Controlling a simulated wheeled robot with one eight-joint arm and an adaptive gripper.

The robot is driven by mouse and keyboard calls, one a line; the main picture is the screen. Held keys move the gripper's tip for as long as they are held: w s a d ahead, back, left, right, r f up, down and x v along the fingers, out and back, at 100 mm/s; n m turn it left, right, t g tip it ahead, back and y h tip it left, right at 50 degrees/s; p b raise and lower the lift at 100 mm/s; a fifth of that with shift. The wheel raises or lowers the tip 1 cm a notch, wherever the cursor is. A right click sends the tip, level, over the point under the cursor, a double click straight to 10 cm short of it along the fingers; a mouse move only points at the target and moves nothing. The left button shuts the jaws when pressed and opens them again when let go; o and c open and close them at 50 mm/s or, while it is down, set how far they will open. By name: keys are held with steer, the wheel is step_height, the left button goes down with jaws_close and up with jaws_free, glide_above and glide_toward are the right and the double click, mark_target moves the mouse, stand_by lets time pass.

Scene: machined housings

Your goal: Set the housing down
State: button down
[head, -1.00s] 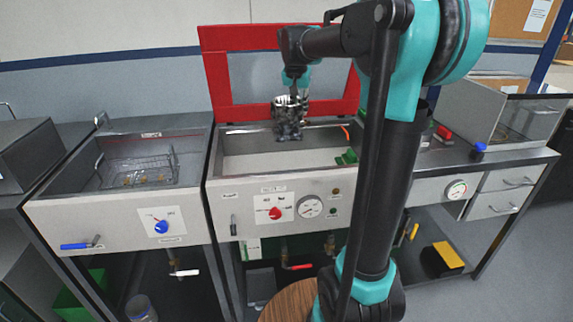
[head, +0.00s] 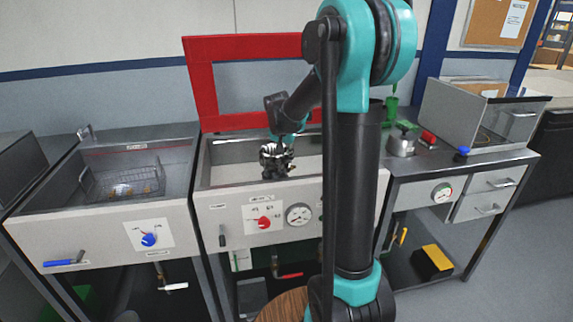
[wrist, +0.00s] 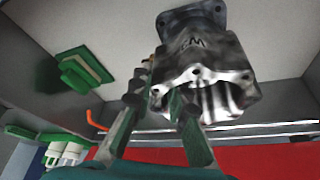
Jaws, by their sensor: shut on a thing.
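The housing (head: 277,161) is a dark and shiny machined metal part. In the head view it hangs under my gripper (head: 284,146), over the front part of the middle basin (head: 225,178). In the wrist view the housing (wrist: 205,65) shows its flange, its bolt holes and a ribbed hollow opening. My gripper (wrist: 160,100) is shut on the housing's near edge, with its fingers at the opening. The pale basin floor shows behind the housing. Whether the housing touches the floor cannot be told.
The raised red-framed lid (head: 200,85) stands behind the basin. A green block (wrist: 85,68) and an orange hook (wrist: 95,120) are by the basin's wall. A left basin holds a wire basket (head: 122,180). A metal pot (head: 401,144) stands on the right counter.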

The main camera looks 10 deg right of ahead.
mark_target(286, 163)
steer(key=shift+f, duration=1.65)
steer(key=c, duration=1.5)
jaws_free()
steer(key=shift+f, duration=0.1)
steer(key=v, duration=1.2)
